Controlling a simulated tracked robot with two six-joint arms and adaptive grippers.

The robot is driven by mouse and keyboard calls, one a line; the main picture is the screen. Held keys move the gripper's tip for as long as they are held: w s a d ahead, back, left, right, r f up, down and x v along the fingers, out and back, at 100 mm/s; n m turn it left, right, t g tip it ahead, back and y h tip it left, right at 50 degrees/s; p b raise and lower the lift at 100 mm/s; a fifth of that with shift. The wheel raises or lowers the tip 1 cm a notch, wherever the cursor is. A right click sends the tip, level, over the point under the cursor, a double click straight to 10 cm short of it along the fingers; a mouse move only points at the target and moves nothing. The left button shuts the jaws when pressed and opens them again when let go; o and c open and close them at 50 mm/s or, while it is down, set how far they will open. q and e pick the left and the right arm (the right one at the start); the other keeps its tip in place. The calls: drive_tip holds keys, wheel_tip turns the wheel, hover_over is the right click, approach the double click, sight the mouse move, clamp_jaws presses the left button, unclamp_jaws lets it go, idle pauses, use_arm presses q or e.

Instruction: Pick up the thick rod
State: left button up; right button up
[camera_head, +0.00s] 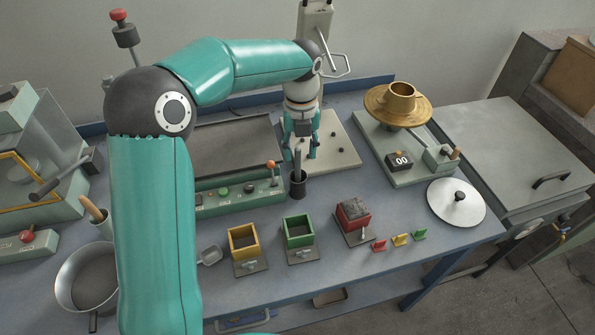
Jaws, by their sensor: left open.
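My left gripper (300,151) points down at the back middle of the bench, its teal fingers apart. A dark upright rod (298,162) shows just below and between the fingertips; it is probably the thick rod. Its lower end stands in a small black cup (298,187). From this one view I cannot tell whether the fingers are around the rod or behind it. My right gripper is not in view.
A green control box (232,198) with a red-knobbed lever stands left of the cup. Yellow (243,240), green (299,231) and red (353,216) square moulds stand in front. A brass funnel-like piece (399,103) and round lid (456,202) are right.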

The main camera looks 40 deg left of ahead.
sight(298, 166)
use_arm(q)
drive_tip(key=f, duration=0.5)
drive_tip(key=shift+s+a, duration=0.25)
drive_tip(key=shift+f, duration=0.45)
drive_tip(key=shift+w, duration=0.1)
clamp_jaws()
